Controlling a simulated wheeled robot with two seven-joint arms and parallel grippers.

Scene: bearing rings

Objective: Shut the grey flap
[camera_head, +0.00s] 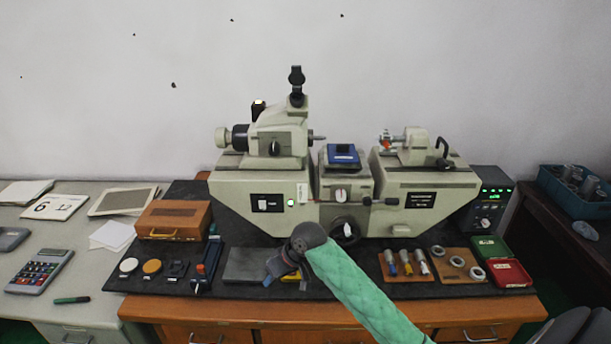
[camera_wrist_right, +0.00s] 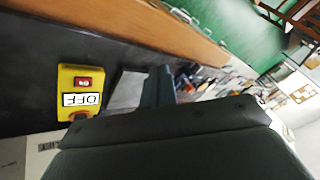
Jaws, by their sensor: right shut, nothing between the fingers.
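A flat grey plate (camera_head: 248,265) lies on the black mat, left of my right gripper; it also shows in the right wrist view (camera_wrist_right: 128,90). No hinge shows, so I cannot tell whether it is the grey flap. My right gripper (camera_head: 279,268) is over the mat in front of the machine, its fingers (camera_wrist_right: 158,88) shut and empty. A yellow switch box (camera_wrist_right: 90,92) with a red switch and an OFF label is left of the fingers in the wrist view. In the head view the gripper hides most of it (camera_head: 293,277). My left gripper is out of view.
The grey-beige measuring machine (camera_head: 240,200) stands behind my gripper. A wooden box (camera_head: 174,219) and small parts are on the left; rings and an open green-and-red case (camera_head: 510,272) are on the right. A calculator (camera_head: 40,270) lies on the left desk.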

